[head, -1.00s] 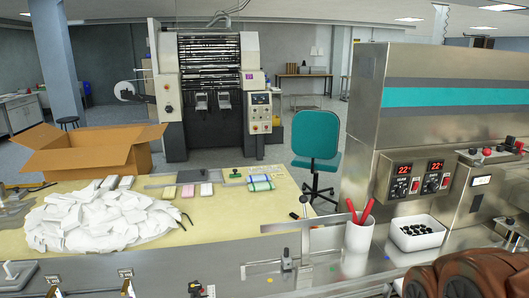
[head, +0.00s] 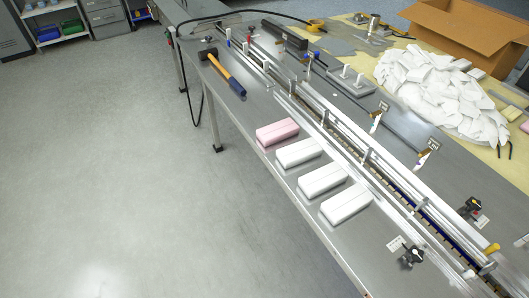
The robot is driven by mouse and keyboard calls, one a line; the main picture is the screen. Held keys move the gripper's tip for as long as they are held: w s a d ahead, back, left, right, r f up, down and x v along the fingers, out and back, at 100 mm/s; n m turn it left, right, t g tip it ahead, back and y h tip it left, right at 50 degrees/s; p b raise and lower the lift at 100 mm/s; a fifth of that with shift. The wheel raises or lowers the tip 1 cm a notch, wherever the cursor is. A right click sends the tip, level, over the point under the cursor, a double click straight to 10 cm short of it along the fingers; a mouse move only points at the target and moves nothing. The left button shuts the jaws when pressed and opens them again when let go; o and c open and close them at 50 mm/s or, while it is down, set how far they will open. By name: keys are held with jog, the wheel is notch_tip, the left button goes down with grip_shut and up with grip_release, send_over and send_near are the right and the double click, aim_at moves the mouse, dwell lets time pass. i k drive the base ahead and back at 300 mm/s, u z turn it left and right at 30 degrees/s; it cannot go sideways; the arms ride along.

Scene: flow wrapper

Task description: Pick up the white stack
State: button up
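Three white stacks lie on the near edge of the steel table (head: 262,105) in the head view: one white stack (head: 299,152), a middle white stack (head: 323,178) and a nearest white stack (head: 346,204). They are block-shaped and lie side by side in a slanting row, with small gaps between them. A pink stack (head: 277,133) of similar shape lies at the far end of the row. My gripper does not show in the head view.
A conveyor rail (head: 350,140) runs beside the row. A hammer (head: 224,75) lies beyond the pink stack. A heap of white pieces (head: 430,88) and a cardboard box (head: 470,30) are at the upper right. Open floor (head: 120,180) lies left of the table.

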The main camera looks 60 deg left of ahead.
aim_at(289, 156)
jog(key=u, duration=1.9)
jog(key=k, duration=0.4)
jog(key=u, duration=1.2)
jog(key=i, duration=1.45)
jog(key=z, duration=0.75)
